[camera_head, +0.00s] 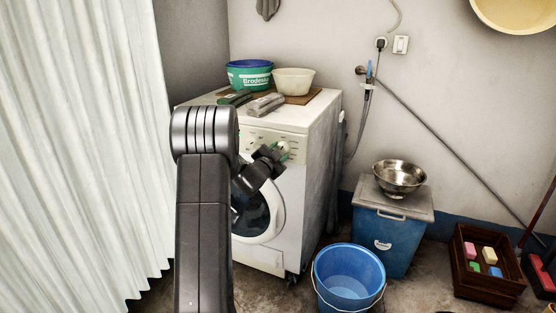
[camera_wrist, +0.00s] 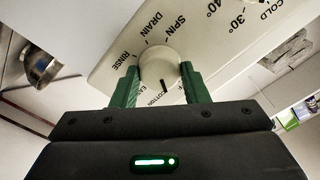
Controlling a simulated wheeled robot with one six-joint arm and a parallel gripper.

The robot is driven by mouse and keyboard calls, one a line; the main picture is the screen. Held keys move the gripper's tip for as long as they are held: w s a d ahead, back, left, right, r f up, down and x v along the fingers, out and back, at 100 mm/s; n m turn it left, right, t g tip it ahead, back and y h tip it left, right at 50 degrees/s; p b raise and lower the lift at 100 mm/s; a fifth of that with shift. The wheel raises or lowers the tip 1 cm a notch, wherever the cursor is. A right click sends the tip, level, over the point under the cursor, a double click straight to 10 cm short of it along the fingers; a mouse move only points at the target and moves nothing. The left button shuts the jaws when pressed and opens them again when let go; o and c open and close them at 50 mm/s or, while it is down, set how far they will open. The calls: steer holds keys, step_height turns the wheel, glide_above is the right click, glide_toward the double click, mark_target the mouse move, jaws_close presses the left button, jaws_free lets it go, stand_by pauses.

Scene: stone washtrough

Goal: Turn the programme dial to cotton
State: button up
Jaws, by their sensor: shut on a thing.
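The programme dial (camera_wrist: 158,66) is a round cream knob on the washing machine's panel. In the wrist view my gripper (camera_wrist: 160,84) is shut on it, one green finger on each side. Around it I read RINSE, DRAIN and SPIN, with COTTON at the lower side, partly hidden by my gripper. A dark mark shows on the knob's lower edge, near COTTON; I cannot tell if it lines up exactly. In the head view my gripper (camera_head: 281,152) is at the panel of the white washing machine (camera_head: 312,150), covering much of the dial.
A green tub (camera_head: 250,80), a cream bowl (camera_head: 294,81) and other items sit on the machine. A blue bucket (camera_head: 349,278) stands in front, right. A blue box (camera_head: 385,235) with a steel bowl (camera_head: 399,177) stands beside it. A white curtain (camera_head: 80,150) hangs left.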

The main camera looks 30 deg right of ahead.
steer(key=shift+f+m+b, duration=0.1)
steer(key=shift+m+b, duration=0.55)
steer(key=shift+m, duration=0.35)
steer(key=o, duration=1)
steer(key=p+v, duration=0.1)
steer(key=v, duration=1.2)
steer(key=shift+s+a+p, duration=0.25)
steer(key=shift+a+p, duration=0.05)
steer(key=shift+a, duration=0.05)
steer(key=shift+w+d, duration=0.1)
